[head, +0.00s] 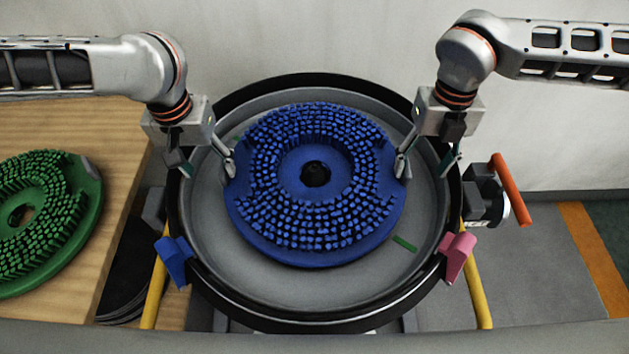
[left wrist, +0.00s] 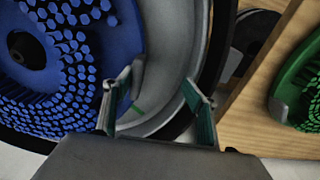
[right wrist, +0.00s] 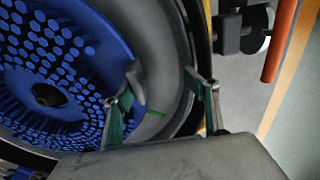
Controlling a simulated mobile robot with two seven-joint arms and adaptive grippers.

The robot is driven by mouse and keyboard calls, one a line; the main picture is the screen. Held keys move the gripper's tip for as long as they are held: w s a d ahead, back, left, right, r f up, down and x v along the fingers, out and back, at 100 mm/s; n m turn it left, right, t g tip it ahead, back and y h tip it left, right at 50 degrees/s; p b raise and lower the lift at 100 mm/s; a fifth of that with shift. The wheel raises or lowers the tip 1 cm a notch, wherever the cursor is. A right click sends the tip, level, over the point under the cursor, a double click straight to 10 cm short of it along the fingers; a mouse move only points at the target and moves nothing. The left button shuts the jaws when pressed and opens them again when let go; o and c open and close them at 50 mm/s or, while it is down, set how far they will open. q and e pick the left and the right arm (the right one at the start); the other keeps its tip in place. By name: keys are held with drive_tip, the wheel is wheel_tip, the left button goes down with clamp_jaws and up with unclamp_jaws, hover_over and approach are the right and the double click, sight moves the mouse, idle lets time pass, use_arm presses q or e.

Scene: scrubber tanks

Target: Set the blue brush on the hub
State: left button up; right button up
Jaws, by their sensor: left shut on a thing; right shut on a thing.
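The blue brush (head: 315,246), a round bristled disc with a dark centre hole, is over the round grey tank (head: 222,245), bristles up. I cannot tell whether it touches the hub, which is hidden beneath it. My left gripper (head: 206,162) is shut on the grey lug at its left edge; the lug also shows in the left wrist view (left wrist: 138,72). My right gripper (head: 424,160) is shut on the grey lug at its right edge, which shows in the right wrist view (right wrist: 135,78). In both wrist views the fingers stand well apart, the lug close to one finger.
A green brush (head: 77,212) lies on a wooden table (head: 115,130) at left. The tank's dark rim surrounds the blue brush. A blue clip (head: 174,260), a pink clip (head: 457,256) and an orange handle (head: 511,190) stand around it. Green marks (head: 405,243) show on the tank floor.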

use_arm(q)
drive_tip(key=shift+w+a, duration=0.15)
drive_tip(key=shift+a, duration=0.25)
use_arm(e)
drive_tip(key=shift+d+f, duration=0.1)
drive_tip(key=shift+d, duration=0.15)
